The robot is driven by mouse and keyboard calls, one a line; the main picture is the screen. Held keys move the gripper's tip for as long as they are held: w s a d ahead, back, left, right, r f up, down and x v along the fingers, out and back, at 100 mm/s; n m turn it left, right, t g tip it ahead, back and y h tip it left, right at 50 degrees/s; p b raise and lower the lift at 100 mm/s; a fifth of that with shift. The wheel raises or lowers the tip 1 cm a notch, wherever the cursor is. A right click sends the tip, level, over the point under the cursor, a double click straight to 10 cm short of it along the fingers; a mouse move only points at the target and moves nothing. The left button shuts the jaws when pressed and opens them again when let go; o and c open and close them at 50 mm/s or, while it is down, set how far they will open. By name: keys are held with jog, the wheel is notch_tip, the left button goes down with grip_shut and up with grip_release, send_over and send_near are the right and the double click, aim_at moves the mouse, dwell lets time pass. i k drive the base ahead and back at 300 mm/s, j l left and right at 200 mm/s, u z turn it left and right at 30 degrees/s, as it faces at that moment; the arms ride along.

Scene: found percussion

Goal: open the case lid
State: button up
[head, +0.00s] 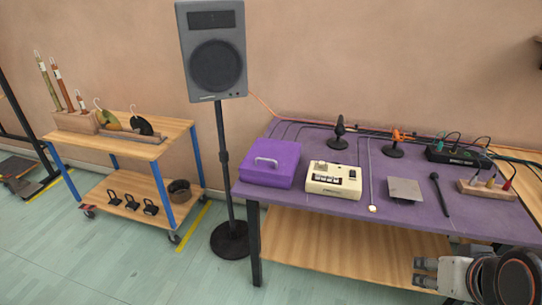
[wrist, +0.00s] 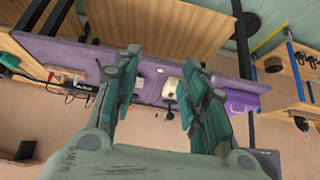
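The purple case (head: 270,163) sits at the left end of the purple-topped table (head: 400,215), with its lid down and a pale handle on top. It also shows at the right in the wrist view (wrist: 242,103), where the scene appears upside down. My gripper (head: 424,272) is at the lower right of the head view, in front of the table and well to the right of the case. In the wrist view its two fingers (wrist: 162,72) stand wide apart with nothing between them.
A cream recorder (head: 334,180) stands just right of the case. A grey plate (head: 405,190), a microphone (head: 338,134) and cables are farther right. A speaker on a stand (head: 215,60) is left of the table. A wooden cart (head: 125,145) stands farther left.

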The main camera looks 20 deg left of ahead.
aim_at(273, 158)
jog(key=i+j+u, duration=0.1)
jog(key=i, duration=0.6)
jog(key=u, duration=1.65)
